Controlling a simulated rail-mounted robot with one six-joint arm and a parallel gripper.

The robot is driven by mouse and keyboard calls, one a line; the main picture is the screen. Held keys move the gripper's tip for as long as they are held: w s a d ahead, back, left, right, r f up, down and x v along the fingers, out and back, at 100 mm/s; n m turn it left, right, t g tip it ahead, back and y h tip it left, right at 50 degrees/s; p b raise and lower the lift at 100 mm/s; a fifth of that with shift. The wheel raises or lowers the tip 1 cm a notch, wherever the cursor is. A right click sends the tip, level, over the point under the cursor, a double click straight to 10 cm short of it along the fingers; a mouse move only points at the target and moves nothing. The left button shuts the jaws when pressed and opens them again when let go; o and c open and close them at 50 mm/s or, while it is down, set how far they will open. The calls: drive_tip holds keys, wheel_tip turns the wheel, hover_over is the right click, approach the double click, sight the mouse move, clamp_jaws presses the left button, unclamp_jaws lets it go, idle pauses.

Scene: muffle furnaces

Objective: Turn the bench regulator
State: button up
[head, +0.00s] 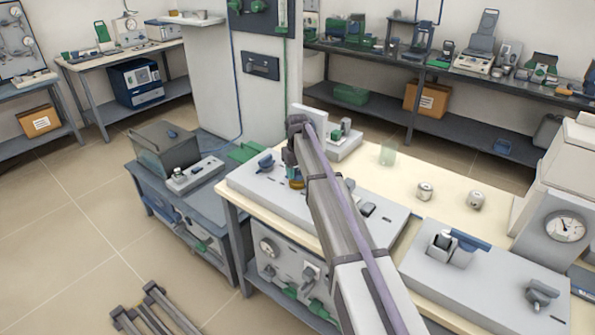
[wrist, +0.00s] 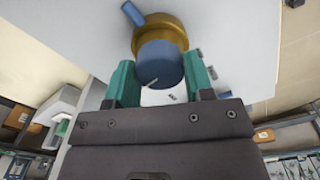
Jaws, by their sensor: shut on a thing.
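The bench regulator shows in the wrist view as a blue round knob (wrist: 160,64) with a pale mark line, on a brass-coloured collar (wrist: 172,32). My gripper (wrist: 162,82) has its two green fingers shut on the blue knob, one on each side. In the head view my gripper (head: 294,168) points down at the brass collar (head: 296,184) on the left part of a light grey panel (head: 240,180) on the bench. My arm hides part of the panel there. A blue lever (wrist: 132,13) sticks out beside the collar in the wrist view.
Left of my gripper a blue lever handle (head: 266,161) stands on the same panel. A grey block with a green part (head: 343,135) stands behind. A second panel (head: 470,275) lies right of my arm.

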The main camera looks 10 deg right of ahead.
sight(297, 171)
drive_tip(key=shift+c, duration=0.4)
drive_tip(key=shift+m, duration=1.2)
drive_tip(key=o, duration=0.9)
drive_tip(key=shift+o, duration=0.2)
wheel_tip(297, 171, up, 11)
drive_tip(key=p, duration=1)
drive_tip(key=shift+p, duration=0.4)
